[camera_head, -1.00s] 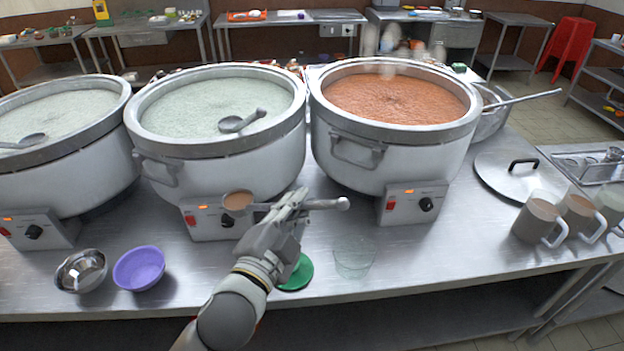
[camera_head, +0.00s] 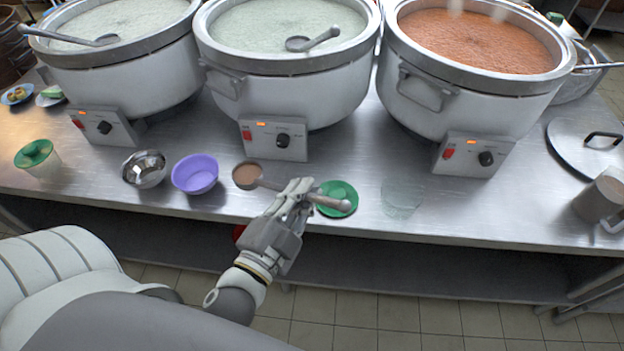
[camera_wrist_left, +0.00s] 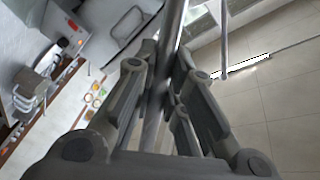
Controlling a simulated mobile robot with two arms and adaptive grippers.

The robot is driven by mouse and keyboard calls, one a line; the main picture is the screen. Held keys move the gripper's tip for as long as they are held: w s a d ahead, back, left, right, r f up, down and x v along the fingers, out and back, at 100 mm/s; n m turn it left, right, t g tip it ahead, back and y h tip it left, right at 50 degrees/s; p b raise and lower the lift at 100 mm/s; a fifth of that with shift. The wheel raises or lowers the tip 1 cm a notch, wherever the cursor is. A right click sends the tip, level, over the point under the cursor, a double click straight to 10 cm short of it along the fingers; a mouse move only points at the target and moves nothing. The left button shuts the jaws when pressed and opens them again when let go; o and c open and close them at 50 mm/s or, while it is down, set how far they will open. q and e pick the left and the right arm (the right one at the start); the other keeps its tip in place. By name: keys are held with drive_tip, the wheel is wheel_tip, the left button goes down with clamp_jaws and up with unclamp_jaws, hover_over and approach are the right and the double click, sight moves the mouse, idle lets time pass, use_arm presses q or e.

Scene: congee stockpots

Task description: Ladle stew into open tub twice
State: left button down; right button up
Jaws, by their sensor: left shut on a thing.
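My left gripper (camera_head: 288,200) is shut on the handle of a ladle (camera_head: 270,184), held over the table's front part. Its bowl, on the left, holds brown-red stew (camera_head: 247,175); the handle end passes in front of a green lid (camera_head: 340,190) on the table. The left wrist view shows the fingers (camera_wrist_left: 167,85) around the metal handle (camera_wrist_left: 172,35). An open clear tub (camera_head: 402,198) stands right of the green lid, apart from the ladle. The stew pot (camera_head: 420,98) with orange-red stew (camera_head: 478,42) is at the right back. My right gripper is out of view.
Two pots of pale congee (camera_head: 290,35) stand left of the stew pot, with ladles in them. A purple bowl (camera_head: 195,174), a steel bowl (camera_head: 144,168) and a green-lidded tub (camera_head: 38,158) stand left of the held ladle. A mug (camera_head: 600,200) and pot lid (camera_head: 585,145) are right.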

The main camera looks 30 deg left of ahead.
use_arm(q)
drive_tip(key=shift+s+a+f, duration=0.2)
drive_tip(key=shift+s+f, duration=0.1)
drive_tip(key=shift+s, duration=0.1)
idle(1.4)
